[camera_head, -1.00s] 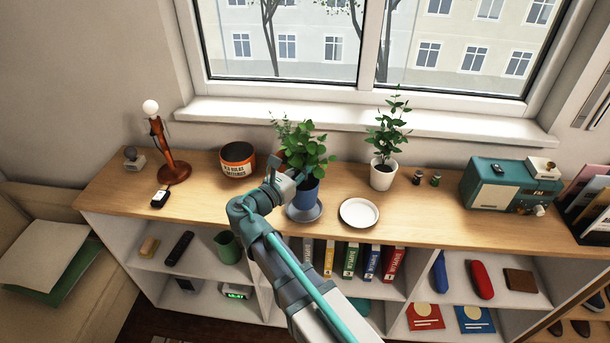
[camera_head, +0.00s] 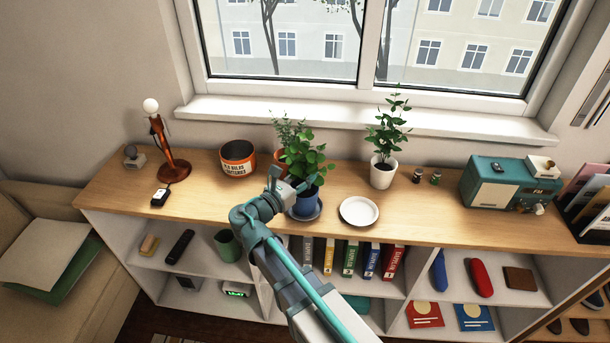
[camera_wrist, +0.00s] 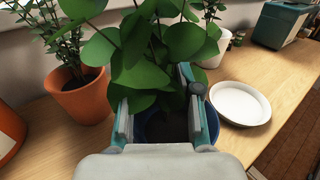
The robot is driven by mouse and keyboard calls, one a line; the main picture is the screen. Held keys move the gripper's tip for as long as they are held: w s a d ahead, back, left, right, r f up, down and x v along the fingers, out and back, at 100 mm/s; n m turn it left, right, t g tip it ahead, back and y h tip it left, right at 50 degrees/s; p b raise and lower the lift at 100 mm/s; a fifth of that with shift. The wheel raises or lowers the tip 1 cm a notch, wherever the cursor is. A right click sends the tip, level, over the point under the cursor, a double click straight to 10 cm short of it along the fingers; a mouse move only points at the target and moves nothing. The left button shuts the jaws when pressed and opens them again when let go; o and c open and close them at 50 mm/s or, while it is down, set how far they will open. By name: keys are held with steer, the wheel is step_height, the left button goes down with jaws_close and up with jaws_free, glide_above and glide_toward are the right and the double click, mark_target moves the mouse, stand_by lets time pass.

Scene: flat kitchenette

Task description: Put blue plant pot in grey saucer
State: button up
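The blue plant pot (camera_head: 307,204) with a leafy green plant stands upright on the counter, its base over the grey saucer (camera_head: 292,215) and seemingly resting in it. The saucer's rim shows below the pot. My gripper (camera_head: 291,179) is just left of and in front of the pot, by the leaves. In the wrist view, my gripper's fingers (camera_wrist: 159,112) are wide apart. The blue pot's rim (camera_wrist: 213,120) shows past the right finger, and dark soil shows between the fingers. Leaves hide part of the pot and fingertips, so contact is hard to judge.
A white saucer (camera_head: 359,211) lies right of the pot. A white-potted plant (camera_head: 383,175) stands behind it. A terracotta pot (camera_wrist: 80,102) with a plant is close on the left, with an orange tin (camera_head: 238,160) farther left. A teal radio (camera_head: 505,185) is far right.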

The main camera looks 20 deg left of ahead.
steer(key=shift+r, duration=0.1)
steer(key=shift+s, duration=0.1)
steer(key=b+v, duration=0.2)
steer(key=v, duration=1)
steer(key=shift+b, duration=0.3)
